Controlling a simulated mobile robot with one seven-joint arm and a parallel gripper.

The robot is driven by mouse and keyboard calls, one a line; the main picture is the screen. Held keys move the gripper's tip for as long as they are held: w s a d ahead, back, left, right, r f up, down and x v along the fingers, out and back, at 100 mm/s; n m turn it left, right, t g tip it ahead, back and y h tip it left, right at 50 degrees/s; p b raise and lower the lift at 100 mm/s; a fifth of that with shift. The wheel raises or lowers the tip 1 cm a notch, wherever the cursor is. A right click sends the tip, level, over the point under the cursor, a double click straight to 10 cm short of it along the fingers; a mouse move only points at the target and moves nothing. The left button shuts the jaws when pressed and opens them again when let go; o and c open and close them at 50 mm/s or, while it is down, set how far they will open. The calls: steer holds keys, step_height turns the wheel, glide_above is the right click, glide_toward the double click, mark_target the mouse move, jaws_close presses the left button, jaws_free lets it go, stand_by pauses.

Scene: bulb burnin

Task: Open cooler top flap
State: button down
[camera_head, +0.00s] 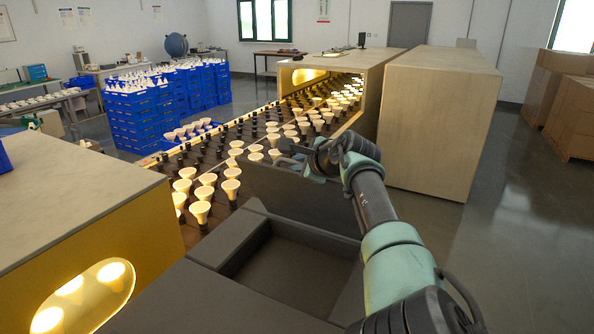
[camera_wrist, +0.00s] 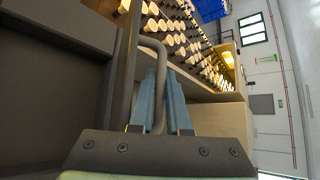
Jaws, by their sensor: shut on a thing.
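My gripper (camera_head: 286,150) is at the right edge of the bulb conveyor, above a dark grey box-like body (camera_head: 305,195). In the wrist view my gripper's pale blue fingers (camera_wrist: 162,85) are shut on a bent grey bar handle (camera_wrist: 152,44), which passes between them. A flat dark grey panel (camera_wrist: 50,110) lies beside the handle on the left in the wrist view. My wrist hides part of the handle and grey body in the head view.
Upright bulbs (camera_head: 203,210) fill the conveyor beside my gripper. A wooden housing (camera_head: 435,125) stands behind on the right, and a yellow-sided one (camera_head: 100,225) at left. Blue crates (camera_head: 140,120) are stacked at back left. Bare floor (camera_head: 500,250) lies to the right.

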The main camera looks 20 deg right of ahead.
steer(key=c, duration=1.2)
jaws_free()
steer(key=shift+o, duration=0.2)
steer(key=shift+d+r, duration=0.1)
steer(key=shift+s+d+r, duration=0.2)
steer(key=shift+s+r, duration=0.1)
steer(key=shift+v, duration=1.05)
steer(key=a+b+v, duration=0.1)
steer(key=b+v, duration=0.2)
steer(key=v, duration=0.6)
steer(key=shift+s+d, duration=0.3)
steer(key=shift+s, duration=0.2)
